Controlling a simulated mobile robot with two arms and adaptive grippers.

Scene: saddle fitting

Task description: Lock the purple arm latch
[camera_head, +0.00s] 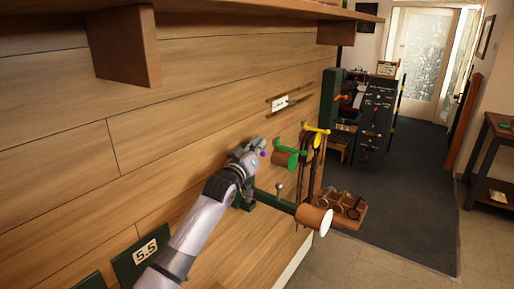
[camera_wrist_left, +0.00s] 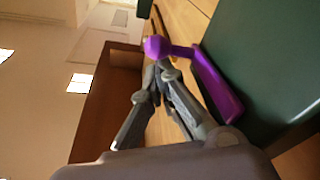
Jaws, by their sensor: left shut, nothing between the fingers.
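The purple arm latch (camera_wrist_left: 216,86) is large in the left wrist view, a flat lever beside a dark green body (camera_wrist_left: 262,60) with a round knob (camera_wrist_left: 156,47) at its end. My left gripper (camera_wrist_left: 158,72) is shut and empty, its fingertips right at the knob; I cannot tell whether they touch it. In the head view my left gripper (camera_head: 260,144) is near the wooden wall, with a small purple spot (camera_head: 263,154) at its tip. Most of the latch is hidden there by the gripper. My right gripper is not in view.
A green peg (camera_head: 285,158) and a yellow hook (camera_head: 316,129) with hanging straps are just right of my gripper. Below is a dark green arm with a brown roll (camera_head: 313,218). A wooden shelf (camera_head: 205,15) overhangs above. Floor on the right is open.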

